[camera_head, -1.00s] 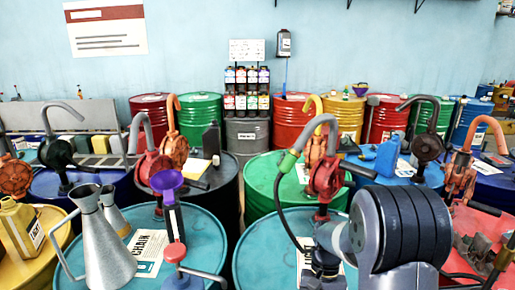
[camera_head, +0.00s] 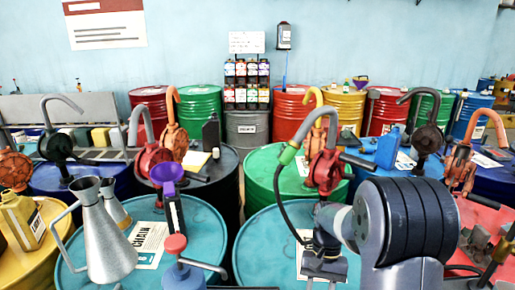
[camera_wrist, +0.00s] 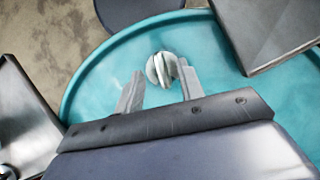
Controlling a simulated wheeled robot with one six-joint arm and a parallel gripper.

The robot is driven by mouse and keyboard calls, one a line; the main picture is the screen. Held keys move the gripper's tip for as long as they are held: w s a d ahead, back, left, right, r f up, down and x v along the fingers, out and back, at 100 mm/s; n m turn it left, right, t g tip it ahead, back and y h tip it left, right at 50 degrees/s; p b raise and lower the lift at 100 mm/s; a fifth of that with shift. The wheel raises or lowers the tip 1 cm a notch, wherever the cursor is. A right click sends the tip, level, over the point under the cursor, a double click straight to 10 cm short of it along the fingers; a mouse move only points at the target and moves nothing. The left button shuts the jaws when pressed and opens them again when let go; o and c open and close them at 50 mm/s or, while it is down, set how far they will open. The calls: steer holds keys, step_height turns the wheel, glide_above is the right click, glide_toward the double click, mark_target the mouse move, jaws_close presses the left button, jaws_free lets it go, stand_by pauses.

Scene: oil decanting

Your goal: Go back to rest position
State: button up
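My arm reaches in from the lower right of the head view. My gripper (camera_wrist: 163,82) shows in the wrist view with its two pale fingers spread apart. It points toward the top of a teal drum (camera_wrist: 88,88). A small pale rounded item (camera_wrist: 160,68) shows between and just beyond the fingertips, with a gap visible at the left finger. I cannot tell what it is. In the head view the fingertips are not clear, as my own arm covers that area.
Metal jugs (camera_head: 107,240) and a purple funnel (camera_head: 166,175) stand on the left teal drum (camera_head: 207,235). A red hand pump (camera_head: 323,170) with a hose stands close by my arm. A yellow can (camera_head: 22,220) is at far left. More drums and pumps crowd the back.

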steer(key=x, duration=0.3)
steer(key=n+h, duration=0.2)
steer(key=n, duration=0.3)
steer(key=shift+d, duration=0.1)
steer(key=shift+r+n+h+b, duration=0.1)
steer(key=shift+n+h+b, duration=0.35)
steer(key=shift+n, duration=0.95)
